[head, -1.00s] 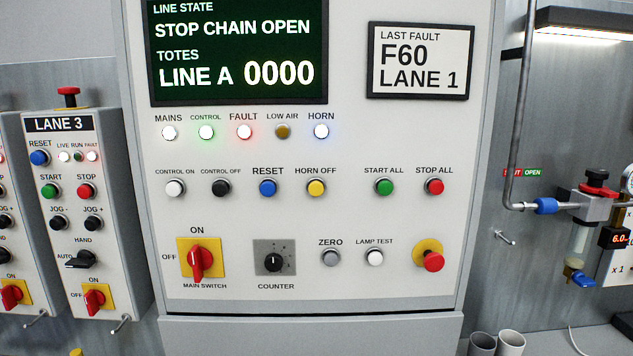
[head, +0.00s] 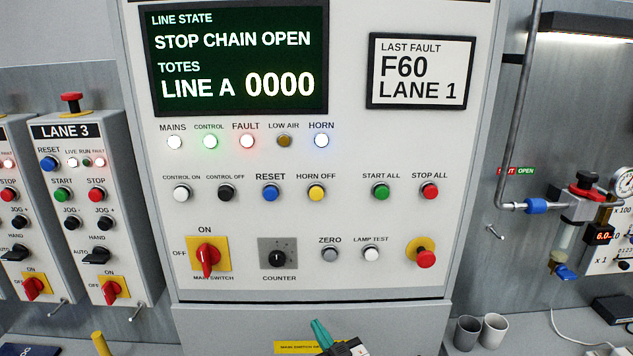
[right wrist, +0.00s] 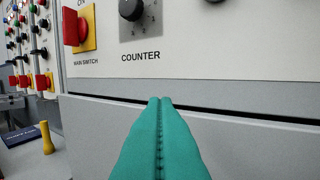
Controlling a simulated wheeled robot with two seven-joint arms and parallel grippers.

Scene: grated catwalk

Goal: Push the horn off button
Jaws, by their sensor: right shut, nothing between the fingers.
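The yellow HORN OFF button (head: 316,193) is on the main panel, in the row under the indicator lamps, right of the blue RESET button (head: 271,193). The white HORN lamp (head: 321,141) above it glows. My right gripper (head: 319,325) shows at the bottom of the head view, below the panel face and well below the button. In the right wrist view its teal fingers (right wrist: 160,102) are shut together and empty, pointing at the cabinet below the COUNTER knob (right wrist: 131,8). The button is outside the right wrist view. My left gripper is not in view.
The red main switch (head: 208,257), COUNTER knob, ZERO button (head: 330,254) and red mushroom button (head: 426,257) lie between my gripper's height and the button row. The LANE 3 box (head: 95,210) stands at left. Two cups (head: 481,331) and pipework are at right.

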